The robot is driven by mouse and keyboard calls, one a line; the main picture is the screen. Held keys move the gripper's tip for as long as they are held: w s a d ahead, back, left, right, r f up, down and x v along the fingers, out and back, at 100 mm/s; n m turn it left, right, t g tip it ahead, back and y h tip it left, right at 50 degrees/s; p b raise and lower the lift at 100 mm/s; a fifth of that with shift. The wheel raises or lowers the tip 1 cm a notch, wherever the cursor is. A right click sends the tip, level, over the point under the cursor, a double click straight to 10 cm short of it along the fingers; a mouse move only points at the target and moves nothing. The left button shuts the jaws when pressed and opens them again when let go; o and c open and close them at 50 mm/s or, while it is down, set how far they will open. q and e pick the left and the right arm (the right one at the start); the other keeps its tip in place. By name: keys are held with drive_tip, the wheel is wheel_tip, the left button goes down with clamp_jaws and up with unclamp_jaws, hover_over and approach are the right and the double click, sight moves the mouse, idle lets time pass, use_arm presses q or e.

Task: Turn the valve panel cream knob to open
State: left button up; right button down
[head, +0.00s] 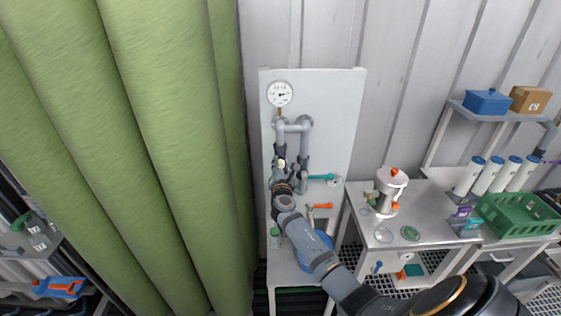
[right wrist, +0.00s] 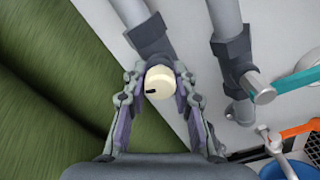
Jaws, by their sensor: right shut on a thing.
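The cream knob (right wrist: 160,82) is a round cap with a dark mark on its lower left side in the right wrist view. My right gripper (right wrist: 160,88) has its two fingers on either side of the knob and is shut on it. In the head view the cream knob (head: 281,163) shows small at the tip of my right gripper (head: 282,170), on the left part of the white valve panel (head: 335,100). The knob's stem and base are hidden by the gripper. My left gripper is not in view.
Grey pipes (head: 305,140) and a pressure gauge (head: 280,94) are on the panel. A teal handle (head: 322,177) and an orange handle (head: 322,206) are to the right of my gripper. Green curtains (head: 150,120) hang close on the left. A steel table (head: 425,220) stands to the right.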

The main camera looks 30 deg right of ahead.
drive_tip(key=shift+f+n+p, duration=0.15)
drive_tip(key=shift+n+p, duration=0.6)
drive_tip(key=shift+n, duration=0.95)
drive_tip(key=c, duration=1.1)
unclamp_jaws()
drive_tip(key=shift+o, duration=0.2)
drive_tip(key=v, duration=1.2)
